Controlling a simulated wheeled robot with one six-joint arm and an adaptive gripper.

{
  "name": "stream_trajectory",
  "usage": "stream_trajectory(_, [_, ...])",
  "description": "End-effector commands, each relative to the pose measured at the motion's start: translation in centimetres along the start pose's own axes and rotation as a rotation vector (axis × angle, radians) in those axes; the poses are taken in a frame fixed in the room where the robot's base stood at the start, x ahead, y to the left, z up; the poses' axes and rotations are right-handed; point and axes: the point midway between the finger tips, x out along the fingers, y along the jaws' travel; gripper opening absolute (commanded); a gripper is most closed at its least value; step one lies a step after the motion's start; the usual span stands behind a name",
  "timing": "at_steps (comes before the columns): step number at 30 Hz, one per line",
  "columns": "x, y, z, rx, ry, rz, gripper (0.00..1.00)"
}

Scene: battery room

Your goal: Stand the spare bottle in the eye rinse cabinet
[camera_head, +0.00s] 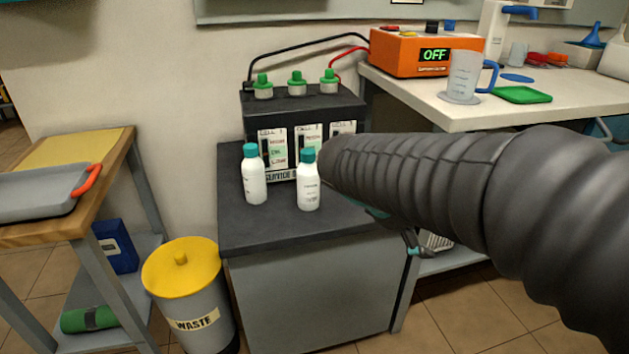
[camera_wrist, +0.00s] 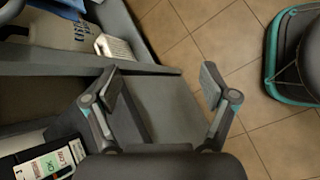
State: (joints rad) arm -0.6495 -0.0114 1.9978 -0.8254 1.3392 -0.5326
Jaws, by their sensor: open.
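Two white bottles with teal caps stand upright on the dark cabinet top in the head view. One is at the left (camera_head: 254,176); the other (camera_head: 308,182) is to its right and slightly nearer. Their labels are too small to read, so I cannot tell which is the spare. I cannot make out the eye rinse cabinet in either view. My gripper (camera_wrist: 160,86) is open and empty in the wrist view, over the grey cabinet edge and floor. In the head view my arm mostly hides it, right of the bottles.
A black battery unit (camera_head: 307,105) with green-capped terminals stands behind the bottles. An orange charger (camera_head: 420,52) reading OFF and a clear jug (camera_head: 464,74) are on the right bench. A waste bin (camera_head: 190,290) stands at left, near a wooden table (camera_head: 100,190) with a grey tray (camera_head: 38,192).

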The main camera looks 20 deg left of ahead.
Motion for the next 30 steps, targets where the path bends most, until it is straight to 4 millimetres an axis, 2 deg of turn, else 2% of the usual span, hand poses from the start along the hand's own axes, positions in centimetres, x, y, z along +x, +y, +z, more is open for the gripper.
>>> stream_trajectory(1, [-0.9,1.1,-2.5,-0.099,-0.040,0.052,0.84])
stream_trajectory(7, [-5.8,4.3,-11.2,-0.433,-0.229,0.274,0.84])
stream_trajectory(11, [-10.0,4.8,-17.4,-0.603,-0.358,0.424,0.84])
stream_trajectory(15, [-14.1,4.0,-22.8,-0.724,-0.475,0.558,0.84])
stream_trajectory(18, [-16.2,3.2,-25.3,-0.774,-0.535,0.624,0.84])
stream_trajectory(22, [-17.7,2.7,-26.9,-0.803,-0.578,0.669,0.84])
stream_trajectory(26, [-17.3,3.4,-27.0,-0.808,-0.589,0.677,0.84])
stream_trajectory(30, [-15.6,5.2,-26.4,-0.807,-0.589,0.675,0.84])
